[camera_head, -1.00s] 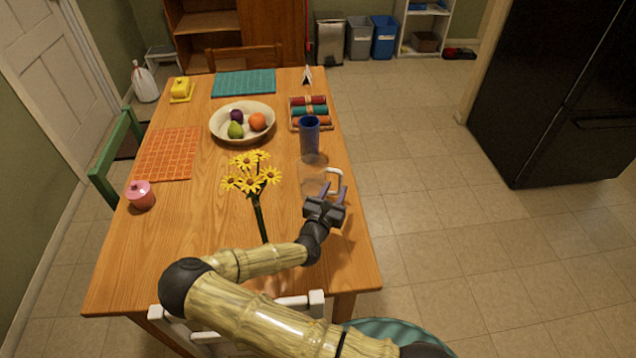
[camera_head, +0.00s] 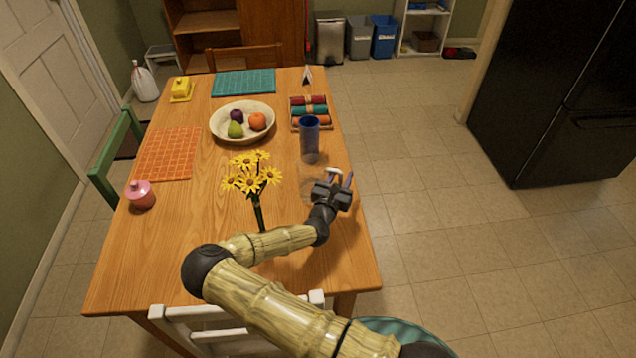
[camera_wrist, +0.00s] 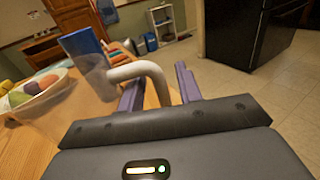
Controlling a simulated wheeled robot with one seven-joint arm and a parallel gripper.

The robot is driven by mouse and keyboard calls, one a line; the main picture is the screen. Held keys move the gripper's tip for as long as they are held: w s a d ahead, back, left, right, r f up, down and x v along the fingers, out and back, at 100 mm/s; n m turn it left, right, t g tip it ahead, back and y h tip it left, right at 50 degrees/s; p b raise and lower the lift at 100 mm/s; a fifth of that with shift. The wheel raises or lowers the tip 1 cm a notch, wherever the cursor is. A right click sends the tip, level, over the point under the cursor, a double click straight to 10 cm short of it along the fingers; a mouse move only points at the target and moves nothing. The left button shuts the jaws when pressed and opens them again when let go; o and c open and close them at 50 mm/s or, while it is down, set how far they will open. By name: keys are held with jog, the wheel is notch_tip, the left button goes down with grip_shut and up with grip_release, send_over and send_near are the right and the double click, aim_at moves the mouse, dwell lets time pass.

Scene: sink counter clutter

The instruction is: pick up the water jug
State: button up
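The water jug (camera_head: 311,183) is clear and hard to make out. It stands on the table near its right edge, with a pale curved handle (camera_wrist: 143,68). My gripper (camera_head: 341,178) is at the jug's right side, by the handle. In the wrist view, its two purple fingers (camera_wrist: 158,82) are apart, with the outer part of the handle between them. I cannot tell whether either finger touches it. My gripper hides part of the handle in the head view.
A blue tumbler (camera_head: 310,137) stands just behind the jug. Yellow flowers (camera_head: 251,178) stand to its left. A fruit bowl (camera_head: 222,133) and a rack of rolled cloths (camera_head: 310,113) are farther back. The floor right of the table is clear.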

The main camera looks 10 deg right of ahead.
aim_at(341, 170)
grip_shut()
jog(key=shift+r+p, duration=0.25)
jog(key=shift+p, duration=0.1)
notch_tip(341, 170, up, 3)
jog(key=p, duration=0.4)
jog(key=shift+r+p, duration=0.2)
jog(key=shift+p, duration=0.2)
jog(key=d+p, duration=1.1)
jog(key=d, duration=0.7)
jog(key=shift+f+p, duration=0.2)
jog(key=shift+p, duration=0.1)
dwell(0.4)
